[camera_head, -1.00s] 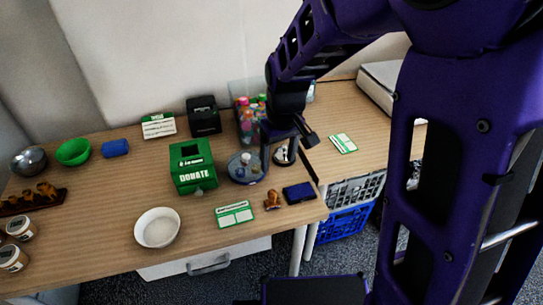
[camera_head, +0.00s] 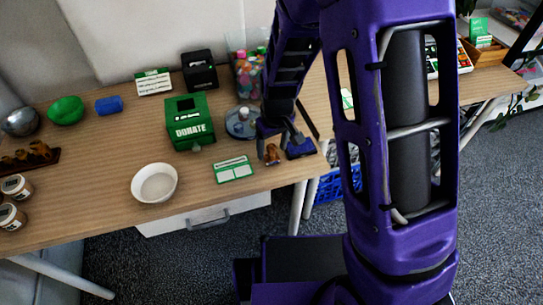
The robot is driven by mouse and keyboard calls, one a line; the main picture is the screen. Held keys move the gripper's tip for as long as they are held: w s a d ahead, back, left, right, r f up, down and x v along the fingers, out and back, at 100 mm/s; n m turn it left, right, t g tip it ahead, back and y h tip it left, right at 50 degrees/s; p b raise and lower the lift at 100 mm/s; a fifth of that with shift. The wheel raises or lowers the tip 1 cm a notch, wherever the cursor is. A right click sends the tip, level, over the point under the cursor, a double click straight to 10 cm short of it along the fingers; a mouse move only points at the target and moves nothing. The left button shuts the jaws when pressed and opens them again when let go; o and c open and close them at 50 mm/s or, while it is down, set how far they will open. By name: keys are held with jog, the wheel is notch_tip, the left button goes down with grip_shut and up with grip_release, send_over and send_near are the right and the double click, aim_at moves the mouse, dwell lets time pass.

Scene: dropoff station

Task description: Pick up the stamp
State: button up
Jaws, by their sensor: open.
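The stamp (camera_head: 272,156), a small brown piece with a rounded handle, stands upright near the right end of the wooden table. The top of the stamp appears between the fingers. Whether a finger touches it cannot be told.
A green-and-white card (camera_head: 233,169) lies left of the stamp. A round clear container (camera_head: 239,124), a green donation box (camera_head: 189,124) and a white bowl (camera_head: 154,183) stand farther left. The table's front edge is close to the stamp.

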aim_at(272, 146)
notch_tip(272, 146, down, 2)
jog(key=shift+w+a+f, duration=0.1)
jog(key=shift+w+f, duration=0.05)
jog(key=shift+f, duration=0.1)
grip_shut()
notch_tip(272, 146, up, 10)
jog(key=shift+r+p, duration=0.1)
jog(key=shift+p, duration=0.8)
